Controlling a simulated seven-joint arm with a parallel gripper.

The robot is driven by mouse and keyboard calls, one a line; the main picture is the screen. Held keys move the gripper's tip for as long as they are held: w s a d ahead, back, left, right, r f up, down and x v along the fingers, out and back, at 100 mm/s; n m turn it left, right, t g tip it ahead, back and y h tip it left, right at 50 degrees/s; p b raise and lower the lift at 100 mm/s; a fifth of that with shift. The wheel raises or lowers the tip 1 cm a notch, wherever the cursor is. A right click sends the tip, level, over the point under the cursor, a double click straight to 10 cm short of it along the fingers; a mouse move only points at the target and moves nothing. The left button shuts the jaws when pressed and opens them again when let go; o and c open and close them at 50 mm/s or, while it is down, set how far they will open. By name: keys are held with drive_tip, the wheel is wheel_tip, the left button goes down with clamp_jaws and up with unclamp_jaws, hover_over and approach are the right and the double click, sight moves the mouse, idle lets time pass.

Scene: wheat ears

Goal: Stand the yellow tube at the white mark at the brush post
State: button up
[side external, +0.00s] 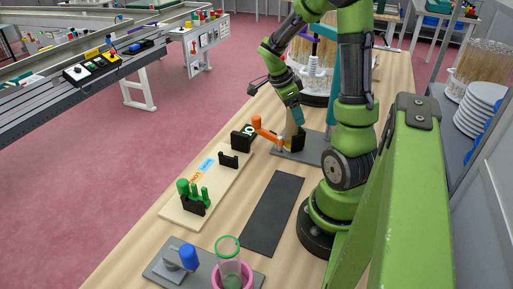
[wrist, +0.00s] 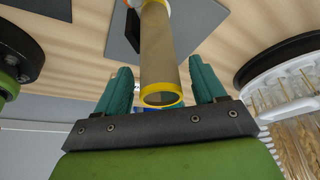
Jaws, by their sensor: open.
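The yellow tube (wrist: 160,55), see-through brownish with yellow rims, lies between the teal fingers of my gripper (wrist: 162,88) in the wrist view. The fingers are open, with a gap on each side of the tube. In the side view my gripper (side external: 297,116) points down over a grey plate (side external: 288,153) with an orange lever (side external: 265,130); the tube is mostly hidden there by the fingers. A white, ribbed upright piece (side external: 313,72), perhaps the brush post, stands behind my arm. I cannot make out the white mark.
A cream board (side external: 215,188) with green pegs lies nearer the camera, beside a dark mat (side external: 273,213). In front, a clear tube with a green rim (side external: 228,255) stands in a pink holder near a blue-knobbed lever (side external: 189,257). White plates (side external: 485,100) are stacked at right.

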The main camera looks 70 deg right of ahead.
drive_tip(key=shift+r, duration=0.1)
drive_tip(key=v, duration=1.2)
drive_tip(key=w+a+r+n+t+y, duration=0.1)
drive_tip(key=a+n+t+y, duration=0.3)
drive_tip(key=a+n+t, duration=0.6)
drive_tip(key=a+n, duration=1.4)
drive_tip(key=a, duration=0.2)
drive_tip(key=shift+a+r+n+t+y, duration=0.2)
drive_tip(key=shift+r+n+t+y, duration=0.1)
drive_tip(key=shift+r+t+y, duration=0.1)
